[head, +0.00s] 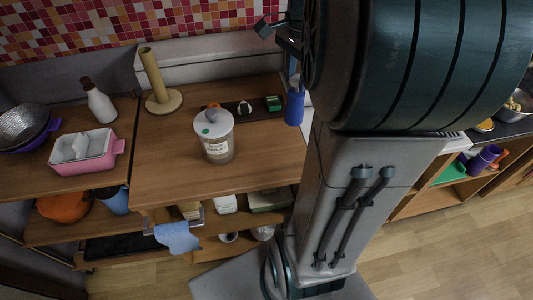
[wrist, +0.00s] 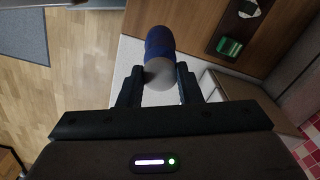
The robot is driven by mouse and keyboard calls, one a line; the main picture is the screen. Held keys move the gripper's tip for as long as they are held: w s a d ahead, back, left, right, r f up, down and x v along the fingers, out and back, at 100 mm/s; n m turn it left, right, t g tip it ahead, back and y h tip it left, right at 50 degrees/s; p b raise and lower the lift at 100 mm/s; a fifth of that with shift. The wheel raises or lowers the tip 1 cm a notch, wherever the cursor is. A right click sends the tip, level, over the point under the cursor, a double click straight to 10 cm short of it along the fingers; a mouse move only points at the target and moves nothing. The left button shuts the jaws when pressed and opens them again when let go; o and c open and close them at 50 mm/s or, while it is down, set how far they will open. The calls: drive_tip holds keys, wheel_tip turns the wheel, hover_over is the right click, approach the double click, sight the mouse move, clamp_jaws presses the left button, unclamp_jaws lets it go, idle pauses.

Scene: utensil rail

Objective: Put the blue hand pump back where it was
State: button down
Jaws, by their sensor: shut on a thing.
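The blue hand pump (head: 295,106) shows in the head view just left of my arm, near the right end of the wooden counter. In the wrist view the pump (wrist: 159,43) has a dark blue body and a pale grey rounded end towards me. My gripper (wrist: 160,72) is shut on it, with one finger on each side. The pump seems held above the surface, but its exact height is unclear. A dark strip (head: 256,113) lies on the counter left of the pump, bearing a green block (head: 274,103) and a small white item (head: 244,108). My arm hides the area behind the pump.
A lidded white container (head: 215,138) stands on the counter in front of the strip. A tan holder with an upright post (head: 161,90) stands at the back left. A pink tub (head: 86,153) and white bottle (head: 99,103) are farther left. The front counter is clear.

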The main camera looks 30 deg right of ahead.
drive_tip(key=s+d+f+b, duration=0.2)
drive_tip(key=s+d+f, duration=0.1)
drive_tip(key=s, duration=0.1)
drive_tip(key=w+a+f+p, duration=0.2)
drive_tip(key=w+a+f, duration=0.6)
drive_tip(key=f, duration=0.2)
drive_tip(key=shift+w+a+f, duration=0.15)
drive_tip(key=shift+f, duration=0.15)
drive_tip(key=shift+f, duration=0.15)
drive_tip(key=c, duration=1)
unclamp_jaws()
drive_tip(key=shift+c, duration=0.2)
